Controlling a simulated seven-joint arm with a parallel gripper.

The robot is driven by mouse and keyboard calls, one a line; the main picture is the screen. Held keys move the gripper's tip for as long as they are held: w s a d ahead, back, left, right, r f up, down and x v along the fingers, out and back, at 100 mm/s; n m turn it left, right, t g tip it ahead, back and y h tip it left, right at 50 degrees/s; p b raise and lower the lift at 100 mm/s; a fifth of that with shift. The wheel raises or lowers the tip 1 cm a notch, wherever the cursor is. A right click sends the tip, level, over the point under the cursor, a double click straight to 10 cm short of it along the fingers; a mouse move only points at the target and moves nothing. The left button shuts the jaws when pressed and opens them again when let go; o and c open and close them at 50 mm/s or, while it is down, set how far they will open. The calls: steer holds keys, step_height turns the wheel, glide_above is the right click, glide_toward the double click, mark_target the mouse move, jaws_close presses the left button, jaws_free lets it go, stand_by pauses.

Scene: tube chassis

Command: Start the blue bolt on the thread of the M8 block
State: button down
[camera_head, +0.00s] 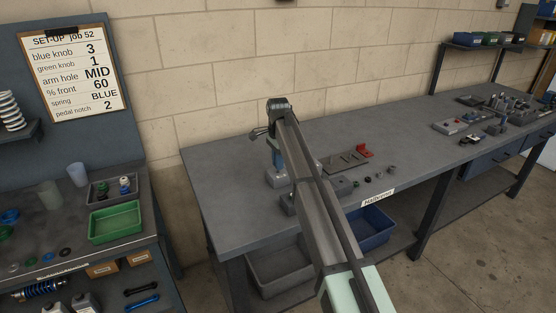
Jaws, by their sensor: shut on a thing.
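My gripper (276,150) points down over the left part of the grey bench. It is shut on a narrow blue piece, which looks like the blue bolt (278,160). A light grey block (275,181) is right below it. Whether the bolt touches this block or is just above it cannot be told. A second, darker grey block (287,201) stands nearer the front edge. No M8 marking is readable, so which block is the M8 one cannot be told. My arm hides part of the bench to the right of the blocks.
A flat dark plate (338,163) and a red part (364,151) lie to the right of my arm. Several small dark pieces sit near the bench's front edge. Grey and blue bins (372,228) are below. The bench (232,160) is clear left of the blocks.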

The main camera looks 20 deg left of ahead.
steer(key=shift+f, duration=0.7)
steer(key=c, duration=1)
jaws_free()
